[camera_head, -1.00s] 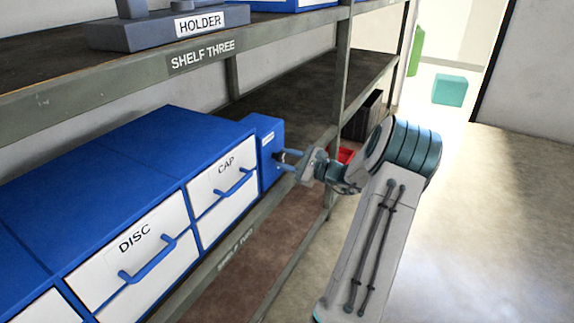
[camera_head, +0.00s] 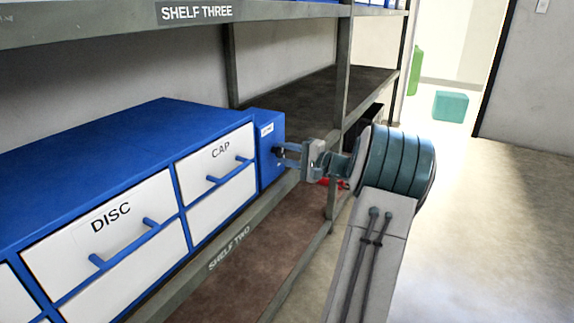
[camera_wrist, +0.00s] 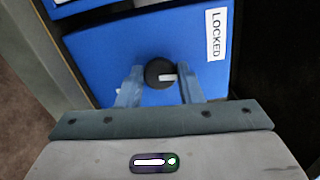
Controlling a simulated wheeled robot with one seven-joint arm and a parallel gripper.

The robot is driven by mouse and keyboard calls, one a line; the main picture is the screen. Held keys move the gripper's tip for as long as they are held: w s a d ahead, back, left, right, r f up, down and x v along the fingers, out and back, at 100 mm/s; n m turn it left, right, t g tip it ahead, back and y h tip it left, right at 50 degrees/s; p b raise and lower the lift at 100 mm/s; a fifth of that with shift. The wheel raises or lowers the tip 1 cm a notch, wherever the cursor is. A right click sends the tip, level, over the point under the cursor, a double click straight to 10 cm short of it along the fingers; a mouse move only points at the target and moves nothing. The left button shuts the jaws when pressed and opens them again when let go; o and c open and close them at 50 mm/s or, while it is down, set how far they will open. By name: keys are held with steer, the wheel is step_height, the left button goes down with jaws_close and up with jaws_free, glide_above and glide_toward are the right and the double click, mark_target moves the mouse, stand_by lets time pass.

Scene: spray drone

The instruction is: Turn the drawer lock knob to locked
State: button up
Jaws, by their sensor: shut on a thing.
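The drawer lock knob (camera_wrist: 155,68) is round and black with a white mark. In the wrist view it sits on the face of a blue lock box (camera_wrist: 105,50), and its white mark points to the right. A white LOCKED label (camera_wrist: 216,34) is on the same face at upper right. My gripper (camera_wrist: 160,82) is shut on the knob, with one finger on each side. In the head view my gripper (camera_head: 280,153) reaches the blue box (camera_head: 267,128) from the right. The knob is small and partly hidden by the fingers there.
Blue cabinets with white drawers marked DISC (camera_head: 112,218) and CAP (camera_head: 221,150) stand left of the lock box, their handles sticking out. The shelf above (camera_head: 120,28) and a grey upright (camera_head: 342,95) are close to the arm. Open floor (camera_head: 490,230) lies to the right.

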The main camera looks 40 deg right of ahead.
steer(key=shift+d+n+b, duration=0.1)
steer(key=shift+n+b, duration=0.5)
steer(key=o, duration=1)
steer(key=shift+s, duration=0.1)
steer(key=p+v, duration=0.3)
steer(key=v, duration=1)
steer(key=shift+s+d+p, duration=0.1)
steer(key=shift+s+p, duration=0.2)
steer(key=shift+p, duration=0.1)
